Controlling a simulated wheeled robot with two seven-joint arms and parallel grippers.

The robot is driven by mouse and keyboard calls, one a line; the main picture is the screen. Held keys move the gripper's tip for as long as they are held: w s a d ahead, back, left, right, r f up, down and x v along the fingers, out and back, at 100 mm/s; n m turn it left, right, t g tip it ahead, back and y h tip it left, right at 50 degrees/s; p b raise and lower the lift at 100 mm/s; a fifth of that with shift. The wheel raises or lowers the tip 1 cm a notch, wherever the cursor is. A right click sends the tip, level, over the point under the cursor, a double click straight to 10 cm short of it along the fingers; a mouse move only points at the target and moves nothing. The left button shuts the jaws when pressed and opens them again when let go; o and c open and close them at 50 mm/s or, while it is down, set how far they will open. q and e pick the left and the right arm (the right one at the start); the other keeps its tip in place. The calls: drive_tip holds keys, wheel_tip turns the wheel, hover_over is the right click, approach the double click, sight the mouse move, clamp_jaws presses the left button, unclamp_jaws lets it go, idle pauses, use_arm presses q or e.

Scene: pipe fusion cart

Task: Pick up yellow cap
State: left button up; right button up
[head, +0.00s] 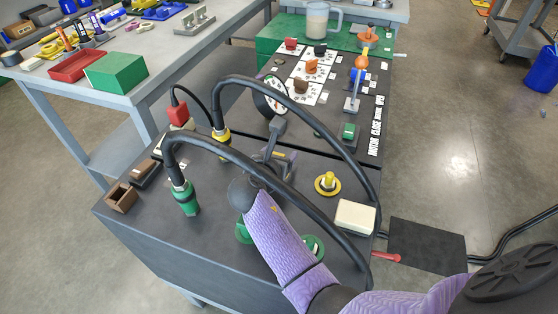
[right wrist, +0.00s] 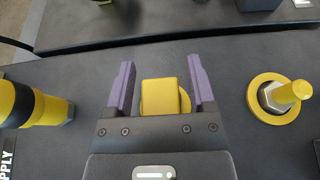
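The yellow cap (right wrist: 160,93) shows in the right wrist view as a block-like top over a rounder yellow base. My right gripper (right wrist: 160,85) is open, with one purple finger on each side of the cap and a visible gap on both sides. In the head view my right gripper (head: 280,158) is over the middle of the dark cart top, and it largely hides the cap there. Whether the fingers reach down to the cap's height is hard to tell. My left gripper is not in view.
A yellow-ringed fitting (right wrist: 278,98) stands right of the gripper in the wrist view, and a yellow hose connector (right wrist: 38,106) lies left. Black hoses (head: 290,95) arch over the cart around my arm. A white block (head: 355,217) and brown box (head: 121,198) sit near the edges.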

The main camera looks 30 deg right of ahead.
clamp_jaws()
